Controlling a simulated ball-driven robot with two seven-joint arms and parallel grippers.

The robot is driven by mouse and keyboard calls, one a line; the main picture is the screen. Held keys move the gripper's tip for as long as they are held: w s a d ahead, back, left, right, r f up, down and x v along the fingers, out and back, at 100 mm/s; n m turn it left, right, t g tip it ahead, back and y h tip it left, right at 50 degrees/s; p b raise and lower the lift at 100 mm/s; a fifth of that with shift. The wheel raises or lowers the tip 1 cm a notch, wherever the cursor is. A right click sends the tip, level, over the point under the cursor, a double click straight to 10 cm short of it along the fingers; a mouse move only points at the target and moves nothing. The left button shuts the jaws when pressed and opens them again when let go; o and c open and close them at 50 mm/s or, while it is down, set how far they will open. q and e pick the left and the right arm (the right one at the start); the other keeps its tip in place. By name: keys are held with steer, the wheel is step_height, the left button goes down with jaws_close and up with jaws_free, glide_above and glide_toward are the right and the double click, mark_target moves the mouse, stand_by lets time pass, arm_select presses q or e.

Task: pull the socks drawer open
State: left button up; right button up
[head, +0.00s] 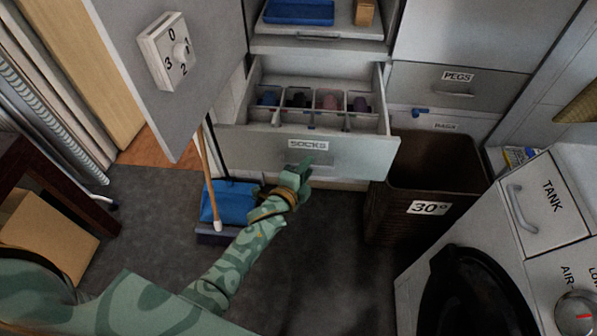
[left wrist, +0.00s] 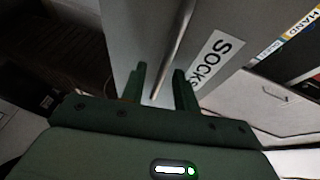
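The socks drawer (head: 265,147) is pulled out from the cabinet in the head view, with its SOCKS label (head: 307,145) on the front. Rolled socks (head: 330,102) in dark and pinkish colours lie in its divided compartments. My left gripper (head: 304,168) is at the drawer's front, by the handle below the label. In the left wrist view the two fingers (left wrist: 160,88) are apart, with the thin metal handle (left wrist: 174,50) showing in the gap between them. Contact with the handle cannot be told. My right gripper is not in view.
A brown basket (head: 425,180) marked 30° stands right of the drawer. A PEGS drawer (head: 457,82) is shut behind it. A blue dustpan (head: 228,200) and broom stand below left. An open door with a dial (head: 168,50) is at left. A white machine (head: 540,200) is at right.

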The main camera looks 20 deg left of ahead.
arm_select(q)
steer(key=p+v, duration=0.4)
steer(key=v, duration=1.2)
steer(key=shift+f, duration=0.1)
steer(key=s+a+r+n+g+y, duration=0.3)
steer(key=s+a+r+n+g, duration=0.2)
steer(key=s+n, duration=0.15)
steer(key=s+a+r+n+g+y, duration=0.4)
steer(key=s+a+r+n+g, duration=0.15)
steer(key=s, duration=0.25)
steer(key=s+d+f+g+h, duration=0.1)
steer(key=s+d+f, duration=0.1)
steer(key=f, duration=0.7)
steer(key=s+d+f+g+h, duration=0.1)
steer(key=s+f, duration=0.2)
steer(key=f, duration=0.7)
steer(key=s+d+f+h, duration=0.2)
steer(key=f, duration=0.7)
steer(key=s+f+n+g, duration=0.1)
steer(key=s+f, duration=0.5)
steer(key=s, duration=0.3)
steer(key=s+f+n+g+h, duration=0.1)
steer(key=s+f+g, duration=0.1)
steer(key=s+f, duration=0.4)
steer(key=s, duration=0.4)
steer(key=shift+s+a+f+n, duration=0.25)
steer(key=shift+f+n, duration=0.05)
steer(key=shift+f, duration=0.1)
